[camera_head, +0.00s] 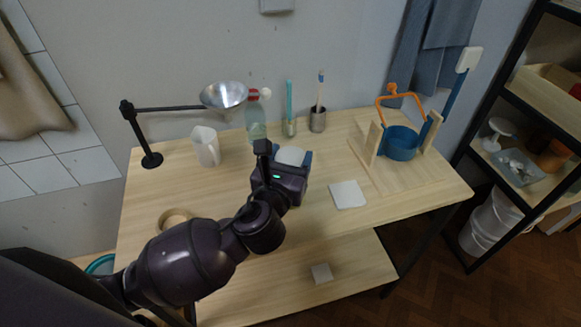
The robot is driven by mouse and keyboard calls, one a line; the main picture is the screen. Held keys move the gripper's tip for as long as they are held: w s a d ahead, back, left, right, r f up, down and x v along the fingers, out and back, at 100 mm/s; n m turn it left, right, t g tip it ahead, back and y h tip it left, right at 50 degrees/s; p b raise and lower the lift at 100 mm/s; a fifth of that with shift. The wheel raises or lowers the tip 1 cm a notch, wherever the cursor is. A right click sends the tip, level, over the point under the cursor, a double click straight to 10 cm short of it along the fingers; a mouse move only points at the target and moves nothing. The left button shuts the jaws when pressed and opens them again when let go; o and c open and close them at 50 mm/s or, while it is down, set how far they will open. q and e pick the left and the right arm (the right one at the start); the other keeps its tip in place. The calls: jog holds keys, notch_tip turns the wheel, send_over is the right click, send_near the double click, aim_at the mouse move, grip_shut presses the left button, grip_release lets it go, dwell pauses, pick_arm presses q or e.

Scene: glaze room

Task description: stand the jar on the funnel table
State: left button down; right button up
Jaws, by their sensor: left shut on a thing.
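My left gripper (285,163) reaches over the funnel table (235,190) from the front left. It is shut on a pale, rounded thing that looks like the jar (290,155). Only the jar's top shows between the fingers; the gripper hides the rest. I cannot tell whether its base touches the table top. A metal funnel (224,95) sits on a black stand arm at the back left of the table. My right gripper is not in view.
A white pitcher (206,147), a bottle (256,120) and two holders with brushes (317,120) stand along the back. A white tile (347,194) lies right of the gripper. A wooden frame with a blue pot (401,144) fills the right end. The front middle is clear.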

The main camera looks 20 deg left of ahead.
pick_arm(q)
notch_tip(320, 180, down, 2)
jog(key=shift+f, duration=0.35)
jog(key=shift+c, duration=1.1)
grip_release()
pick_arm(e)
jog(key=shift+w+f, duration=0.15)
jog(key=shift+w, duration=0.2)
pick_arm(q)
jog(key=shift+r, duration=0.1)
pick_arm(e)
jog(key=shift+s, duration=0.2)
pick_arm(q)
jog(key=shift+s, duration=0.25)
jog(key=s, duration=1.1)
jog(key=shift+s+b, duration=0.25)
jog(key=shift+b, duration=0.1)
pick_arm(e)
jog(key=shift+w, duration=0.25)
